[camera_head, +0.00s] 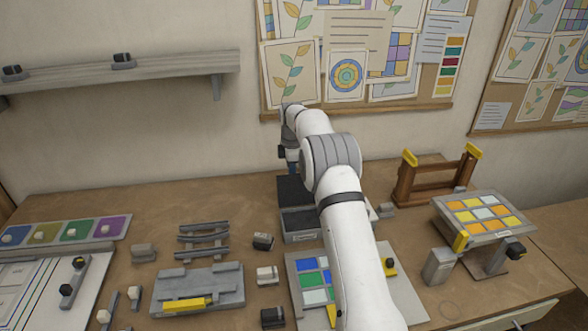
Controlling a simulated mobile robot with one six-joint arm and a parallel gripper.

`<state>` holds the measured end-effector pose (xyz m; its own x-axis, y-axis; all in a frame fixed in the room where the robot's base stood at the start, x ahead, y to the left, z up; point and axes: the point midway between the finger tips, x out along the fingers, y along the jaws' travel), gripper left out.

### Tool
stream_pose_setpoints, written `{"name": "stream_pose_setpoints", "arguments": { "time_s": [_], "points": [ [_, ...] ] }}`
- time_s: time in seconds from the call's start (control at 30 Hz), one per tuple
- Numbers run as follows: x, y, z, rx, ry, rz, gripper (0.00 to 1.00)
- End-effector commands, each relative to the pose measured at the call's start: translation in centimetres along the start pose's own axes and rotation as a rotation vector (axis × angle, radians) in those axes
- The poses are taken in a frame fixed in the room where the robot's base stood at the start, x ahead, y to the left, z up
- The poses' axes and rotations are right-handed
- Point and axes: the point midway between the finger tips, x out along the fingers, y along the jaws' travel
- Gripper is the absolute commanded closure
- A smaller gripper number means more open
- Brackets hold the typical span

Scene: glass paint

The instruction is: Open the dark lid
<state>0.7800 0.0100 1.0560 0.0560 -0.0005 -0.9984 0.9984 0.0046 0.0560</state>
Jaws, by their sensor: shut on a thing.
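The dark lid (294,190) is a flat dark panel at the back of a small grey box (302,238) in the middle of the table. It appears raised at the rear of the box, with a dark interior in front of it. My gripper (292,171) is at the lid's upper edge and shut on it. The fingertips are small and partly hidden by my arm, which also covers the box's right side.
A pane with coloured squares (314,279) lies in front of the box, partly behind my arm. A wooden frame (435,178) and a tilted tile stand (484,214) are at right. Grey racks (203,240) and small blocks lie at left. Bare table is behind the racks.

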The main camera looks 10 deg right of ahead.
Motion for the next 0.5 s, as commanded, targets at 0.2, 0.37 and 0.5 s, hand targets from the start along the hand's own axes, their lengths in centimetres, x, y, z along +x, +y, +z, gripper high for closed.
{"name": "stream_pose_setpoints", "arguments": {
  "time_s": [0.2, 0.37, 0.5],
  "points": [
    [0.22, 0.27, -0.16, -0.001, 0.005, 0.010, 1.00],
    [0.15, 0.31, -0.08, 0.000, 0.005, 0.012, 0.88],
    [0.10, 0.29, 0.02, 0.001, 0.004, 0.011, 0.77]
  ]
}}
